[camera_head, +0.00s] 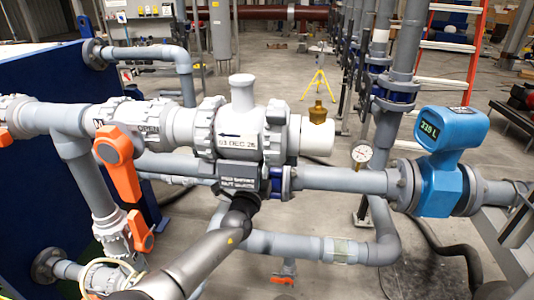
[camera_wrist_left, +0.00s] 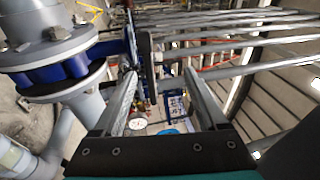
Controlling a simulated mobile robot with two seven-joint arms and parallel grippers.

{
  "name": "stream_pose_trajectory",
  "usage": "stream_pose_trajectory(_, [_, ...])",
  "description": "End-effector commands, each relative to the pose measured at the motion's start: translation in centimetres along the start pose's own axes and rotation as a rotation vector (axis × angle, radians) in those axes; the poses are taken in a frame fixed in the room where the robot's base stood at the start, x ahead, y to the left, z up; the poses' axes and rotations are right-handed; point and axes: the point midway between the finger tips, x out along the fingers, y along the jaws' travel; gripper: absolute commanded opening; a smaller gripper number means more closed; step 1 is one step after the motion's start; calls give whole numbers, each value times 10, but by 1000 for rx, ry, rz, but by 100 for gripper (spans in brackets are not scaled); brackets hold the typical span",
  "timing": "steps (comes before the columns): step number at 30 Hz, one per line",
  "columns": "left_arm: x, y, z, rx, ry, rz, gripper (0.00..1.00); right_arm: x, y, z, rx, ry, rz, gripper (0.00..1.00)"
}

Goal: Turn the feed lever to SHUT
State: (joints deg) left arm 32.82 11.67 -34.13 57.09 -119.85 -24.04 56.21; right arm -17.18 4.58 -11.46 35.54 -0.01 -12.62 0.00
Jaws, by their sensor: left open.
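The lower lever (camera_head: 141,231) sits on the branch pipe below and also points down. I cannot tell from labels which is the feed lever. My left gripper (camera_wrist_left: 160,77) is open in the left wrist view, with no lever visible between its fingers. I cannot make out its fingers in the head view. My right gripper is not in view.
A large grey valve body (camera_head: 238,128) with a date label fills the middle. A blue flow meter (camera_head: 440,170) and a pressure gauge (camera_head: 362,154) are at right. A blue panel (camera_head: 45,80) stands at left. A flange with a blue ring (camera_wrist_left: 60,68) is close to my left gripper.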

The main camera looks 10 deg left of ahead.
Motion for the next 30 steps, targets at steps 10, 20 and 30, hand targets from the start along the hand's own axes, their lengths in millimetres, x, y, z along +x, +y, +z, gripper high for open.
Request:
stream_pose_trajectory(10, [-55, -1, 0, 0, 1, 2, 75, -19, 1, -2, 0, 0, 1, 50])
stream_pose_trajectory(20, [-77, -1, 0, 0, 0, 0, 75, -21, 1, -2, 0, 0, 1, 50])
stream_pose_trajectory(30, [-77, -1, 0, -6, -4, -1, 75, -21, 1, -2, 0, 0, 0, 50])
